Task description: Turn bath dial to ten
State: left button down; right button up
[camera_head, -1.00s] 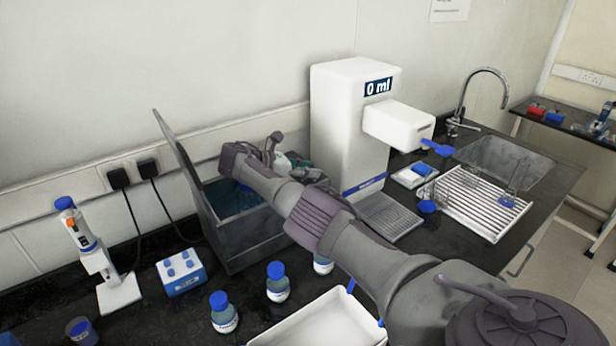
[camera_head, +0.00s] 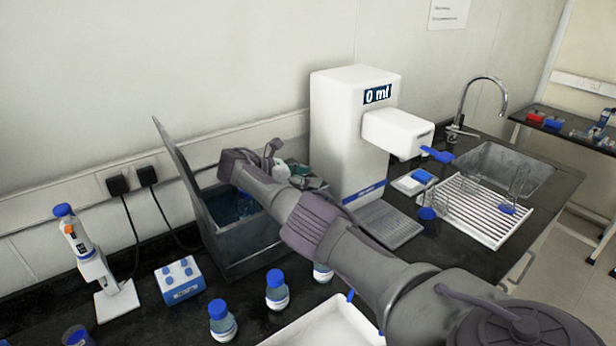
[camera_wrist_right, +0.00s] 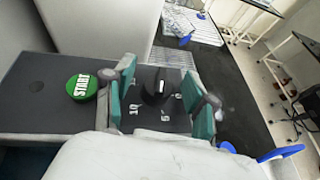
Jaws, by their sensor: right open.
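The bath dial (camera_wrist_right: 157,86) is a black knob on a dark panel (camera_wrist_right: 45,115) in the right wrist view. White numbers, including 10 and 5, are printed around it. My right gripper (camera_wrist_right: 163,96) is open, with one teal finger pad on each side of the dial; I cannot tell whether they touch it. A green START button (camera_wrist_right: 82,87) is left of the fingers. In the head view the grey water bath (camera_head: 245,250) stands with its lid raised, and my right gripper (camera_head: 272,155) reaches over its far right side. The dial is hidden there. My left gripper is not in view.
A white dispenser (camera_head: 345,130) reading 0 ml stands right of the bath. Several blue-capped bottles (camera_head: 277,290) and a white tray (camera_head: 325,330) are in front. A sink (camera_head: 500,165) and a white drying rack (camera_head: 485,212) are at the right.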

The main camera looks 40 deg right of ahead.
jog(key=v, duration=0.7)
jog(key=shift+a, duration=0.2)
